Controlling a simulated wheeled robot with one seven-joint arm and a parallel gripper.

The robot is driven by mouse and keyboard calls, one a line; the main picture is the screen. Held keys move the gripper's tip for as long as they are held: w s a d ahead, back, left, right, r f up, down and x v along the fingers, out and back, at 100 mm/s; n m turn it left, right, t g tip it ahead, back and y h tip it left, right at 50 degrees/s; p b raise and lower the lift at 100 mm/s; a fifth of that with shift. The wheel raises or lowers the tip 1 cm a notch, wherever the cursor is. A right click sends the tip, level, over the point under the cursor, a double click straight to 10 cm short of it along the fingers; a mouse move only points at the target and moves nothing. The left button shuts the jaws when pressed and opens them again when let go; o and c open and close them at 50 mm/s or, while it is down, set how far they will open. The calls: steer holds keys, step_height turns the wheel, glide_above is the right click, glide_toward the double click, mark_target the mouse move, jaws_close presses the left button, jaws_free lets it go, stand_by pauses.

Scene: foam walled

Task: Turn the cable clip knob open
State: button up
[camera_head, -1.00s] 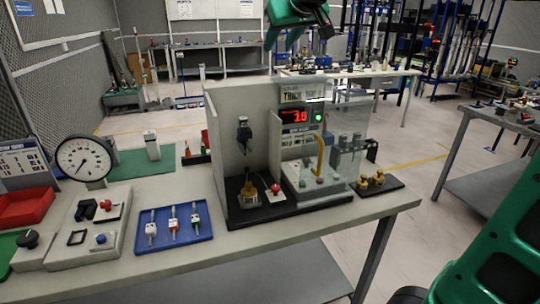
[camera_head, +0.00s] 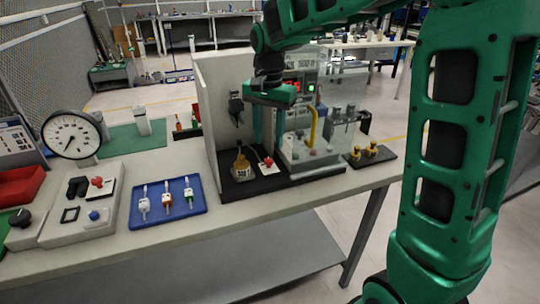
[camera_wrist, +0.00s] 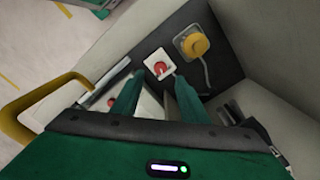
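A red knob (camera_wrist: 159,67) sits on a small white plate (camera_wrist: 150,57) on the black base inside the grey walled bay. In the head view the knob (camera_head: 268,161) is beside a yellow-brown plug (camera_head: 241,162). The plug also shows in the wrist view (camera_wrist: 194,44), with a grey cable running from it. I cannot tell from its shape whether the knob is open or closed. My gripper (camera_wrist: 157,79) is open, its two green fingers pointing down toward the knob, one to each side in the picture. It looks above the knob, apparently not touching.
Grey walls (camera_head: 222,110) bound the bay. A clear-covered tester with a yellow handle (camera_head: 314,126) stands close on the right. A blue tray (camera_head: 167,203) with several connectors, a dial gauge (camera_head: 72,134) and a control panel (camera_head: 88,210) are left.

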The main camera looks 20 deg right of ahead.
mark_target(269, 159)
steer(key=shift+f, duration=3.45)
jaws_close()
steer(key=shift+d, duration=0.1)
